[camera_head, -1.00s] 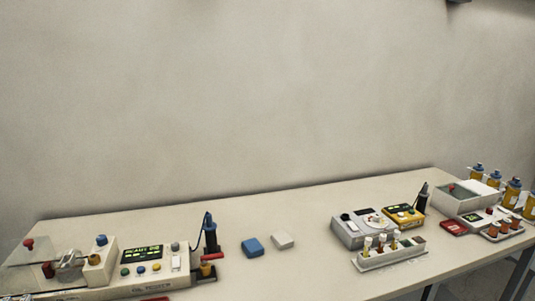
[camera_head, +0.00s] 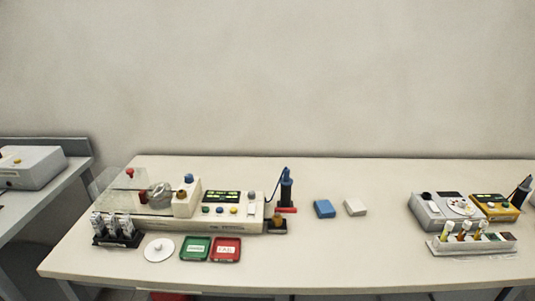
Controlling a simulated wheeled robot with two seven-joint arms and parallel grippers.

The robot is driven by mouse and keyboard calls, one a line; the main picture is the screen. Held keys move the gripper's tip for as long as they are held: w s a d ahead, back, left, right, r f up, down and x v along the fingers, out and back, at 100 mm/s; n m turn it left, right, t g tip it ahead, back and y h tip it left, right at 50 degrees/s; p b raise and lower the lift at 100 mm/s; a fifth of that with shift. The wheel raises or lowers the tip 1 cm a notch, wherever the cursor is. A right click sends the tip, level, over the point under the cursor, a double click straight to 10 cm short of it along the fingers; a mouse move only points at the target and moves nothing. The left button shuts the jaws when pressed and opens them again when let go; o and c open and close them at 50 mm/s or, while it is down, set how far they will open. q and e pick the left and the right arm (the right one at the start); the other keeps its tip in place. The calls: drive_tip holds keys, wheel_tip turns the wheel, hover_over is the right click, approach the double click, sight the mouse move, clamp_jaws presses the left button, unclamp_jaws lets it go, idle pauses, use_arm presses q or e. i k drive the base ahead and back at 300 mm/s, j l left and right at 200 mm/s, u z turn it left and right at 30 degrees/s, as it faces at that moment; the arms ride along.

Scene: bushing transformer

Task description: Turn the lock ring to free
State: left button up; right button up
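A long cream test device (camera_head: 215,222) stands at the left part of the table. It has a dark display with green text, coloured buttons, a white switch and a clear cover at its left end. A silvery metal fitting (camera_head: 160,195) sits at that end, beside a block with a blue knob (camera_head: 189,178). A red knob (camera_head: 129,172) stands farther left. I cannot make out which part is the lock ring; it is too small to tell or hidden. Neither of my grippers is in view.
In front of the device are a black rack of vials (camera_head: 117,230), a white lidded disc (camera_head: 159,249), a green tray (camera_head: 195,248) and a red tray (camera_head: 225,249). Blue (camera_head: 324,209) and white blocks (camera_head: 355,207) lie mid-table. A vial rack (camera_head: 472,244) stands right. The front middle is clear.

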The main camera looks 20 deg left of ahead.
sight(181, 194)
drive_tip(key=k+j, duration=0.15)
drive_tip(key=j, duration=0.3)
drive_tip(key=k+j, duration=0.1)
drive_tip(key=j, duration=0.3)
drive_tip(key=k+j, duration=0.15)
drive_tip(key=j, duration=0.3)
drive_tip(key=k+j, duration=0.1)
drive_tip(key=j, duration=0.35)
